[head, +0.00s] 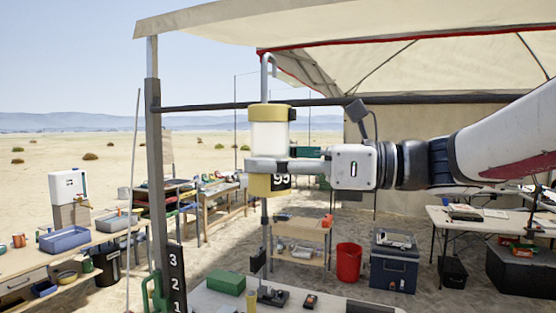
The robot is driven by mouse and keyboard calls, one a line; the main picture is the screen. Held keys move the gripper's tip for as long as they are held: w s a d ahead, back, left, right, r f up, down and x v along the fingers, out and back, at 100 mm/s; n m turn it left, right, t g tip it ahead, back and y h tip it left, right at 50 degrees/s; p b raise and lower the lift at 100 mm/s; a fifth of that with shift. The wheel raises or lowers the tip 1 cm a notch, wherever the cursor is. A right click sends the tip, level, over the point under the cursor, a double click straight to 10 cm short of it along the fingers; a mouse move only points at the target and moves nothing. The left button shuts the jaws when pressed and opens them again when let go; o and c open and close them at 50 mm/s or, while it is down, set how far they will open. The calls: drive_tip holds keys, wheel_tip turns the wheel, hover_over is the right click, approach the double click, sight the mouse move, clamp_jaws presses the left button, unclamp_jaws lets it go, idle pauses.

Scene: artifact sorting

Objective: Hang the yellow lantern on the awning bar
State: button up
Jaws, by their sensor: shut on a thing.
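The yellow lantern (269,135) is upright in the head view, with a yellow cap, a pale clear body and a yellow base with a dark number label.
A grey awning post (154,180) stands left of the lantern. A table (220,299) with a green box (226,285) and a thin upright pole (264,230) are below.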

drive_tip(key=w+d+f+b, duration=0.1)
drive_tip(key=w+d+b, duration=0.1)
drive_tip(key=w, duration=0.5)
drive_tip(key=w+d+f+b, duration=0.2)
drive_tip(key=w+d+b, duration=0.1)
drive_tip(key=w, duration=0.4)
drive_tip(key=shift+w+d+b, duration=0.15)
drive_tip(key=shift+w+b, duration=0.2)
drive_tip(key=shift+b, duration=0.3)
idle(0.8)
drive_tip(key=o, duration=1.4)
